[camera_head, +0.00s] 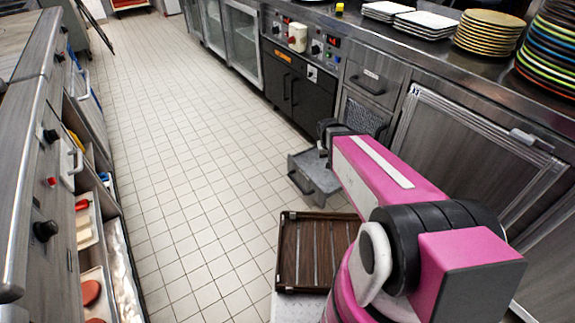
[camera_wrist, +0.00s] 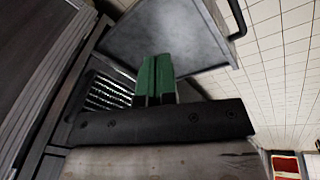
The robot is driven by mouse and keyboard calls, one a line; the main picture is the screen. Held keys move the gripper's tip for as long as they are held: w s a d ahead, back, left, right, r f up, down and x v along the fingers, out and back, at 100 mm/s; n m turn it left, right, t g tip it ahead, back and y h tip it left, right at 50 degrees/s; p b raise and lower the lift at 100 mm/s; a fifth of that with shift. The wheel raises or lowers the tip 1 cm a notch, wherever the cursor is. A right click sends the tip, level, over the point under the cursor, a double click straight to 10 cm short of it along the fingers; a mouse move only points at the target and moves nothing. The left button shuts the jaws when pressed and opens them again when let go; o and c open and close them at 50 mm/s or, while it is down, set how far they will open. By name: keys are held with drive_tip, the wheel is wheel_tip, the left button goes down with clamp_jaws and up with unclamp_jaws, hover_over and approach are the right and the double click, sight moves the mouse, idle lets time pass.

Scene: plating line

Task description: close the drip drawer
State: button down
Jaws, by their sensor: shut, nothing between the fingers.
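The drip drawer (camera_head: 322,178) is a grey metal drawer low on the right-hand counter front. It stands pulled out into the aisle, with a dark handle (camera_head: 299,183) on its front. In the wrist view the drawer (camera_wrist: 180,30) fills the top middle, and its handle (camera_wrist: 239,20) shows at the upper right. My gripper (camera_wrist: 155,62) has green fingers that are shut and empty. The fingertips overlap the drawer in that view; I cannot tell whether they touch it. In the head view my pink arm reaches toward the drawer and its wrist hides part of it.
A dark slatted wooden tray (camera_head: 305,262) is close in front, beside my arm. Stacks of plates (camera_head: 489,33) stand on the right counter. The tiled aisle (camera_head: 180,150) is clear. The left counter (camera_head: 30,170) has open compartments with food trays.

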drive_tip(key=w+a+f+n+t, duration=0.25)
drive_tip(key=w+a+f, duration=0.45)
drive_tip(key=a, duration=0.5)
drive_tip(key=w+a+f+n+t, duration=0.25)
drive_tip(key=w+a+f, duration=0.25)
drive_tip(key=a+f, duration=0.6)
approach(289, 166)
wheel_tip(289, 166, down, 4)
drive_tip(key=a, duration=0.2)
drive_tip(key=shift+w+d+r, duration=0.1)
drive_tip(key=shift+w+d, duration=1.2)
drive_tip(key=shift+d, duration=0.2)
drive_tip(key=w+d, duration=0.6)
drive_tip(key=d, duration=0.2)
drive_tip(key=w+d, duration=0.6)
drive_tip(key=d, duration=0.3)
drive_tip(key=w+d, duration=0.6)
drive_tip(key=d, duration=0.2)
drive_tip(key=shift+w+d, duration=0.15)
drive_tip(key=shift+w, duration=0.05)
drive_tip(key=shift+s, duration=0.1)
